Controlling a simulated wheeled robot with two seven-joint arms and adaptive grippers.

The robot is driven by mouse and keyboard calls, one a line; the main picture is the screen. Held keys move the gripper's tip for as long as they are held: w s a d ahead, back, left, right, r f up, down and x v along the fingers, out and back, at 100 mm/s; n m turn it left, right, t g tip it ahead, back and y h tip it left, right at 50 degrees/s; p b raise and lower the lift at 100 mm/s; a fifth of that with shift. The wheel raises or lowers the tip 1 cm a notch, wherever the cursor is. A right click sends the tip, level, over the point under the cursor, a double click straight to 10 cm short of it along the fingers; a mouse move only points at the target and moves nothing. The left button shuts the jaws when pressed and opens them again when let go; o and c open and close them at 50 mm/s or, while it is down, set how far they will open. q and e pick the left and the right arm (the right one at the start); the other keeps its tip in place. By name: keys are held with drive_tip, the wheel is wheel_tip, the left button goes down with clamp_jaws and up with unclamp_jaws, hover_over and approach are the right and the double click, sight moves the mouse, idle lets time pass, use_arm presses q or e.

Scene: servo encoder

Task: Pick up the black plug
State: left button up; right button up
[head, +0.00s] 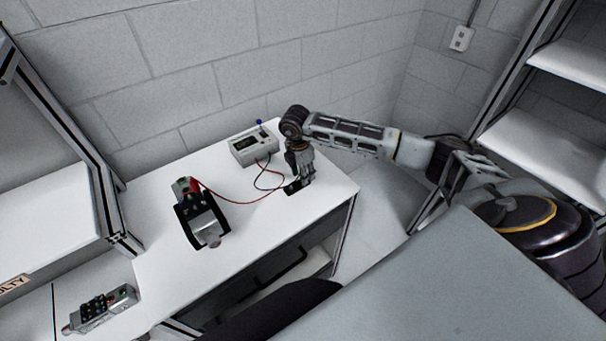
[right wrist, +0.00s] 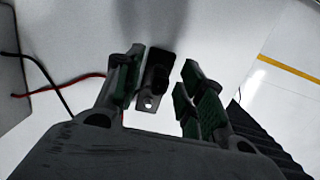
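The black plug (right wrist: 158,79) is a small dark flat piece with a hole near its lower end, seen in the right wrist view on the white table. My right gripper (right wrist: 160,84) is open, with one green-padded finger on each side of the plug and a narrow gap on both sides. In the head view my right gripper (head: 297,183) points down near the table's right part, and its fingers mostly hide the plug. My left gripper is not in view.
A beige meter box (head: 253,147) stands behind the gripper on the white table (head: 270,215). Red and black wires run from it; the red wire (head: 236,201) reaches a servo in a black holder (head: 186,229). Another metal device (head: 100,308) lies at the lower left.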

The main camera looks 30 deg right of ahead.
idle(0.4)
clamp_jaws()
drive_tip(key=shift+r, duration=0.15)
wheel_tip(320, 180, up, 10)
drive_tip(key=shift+f+b, duration=0.2)
drive_tip(key=shift+b, duration=0.9)
drive_tip(key=shift+w+r, duration=0.1)
drive_tip(key=shift+r, duration=0.05)
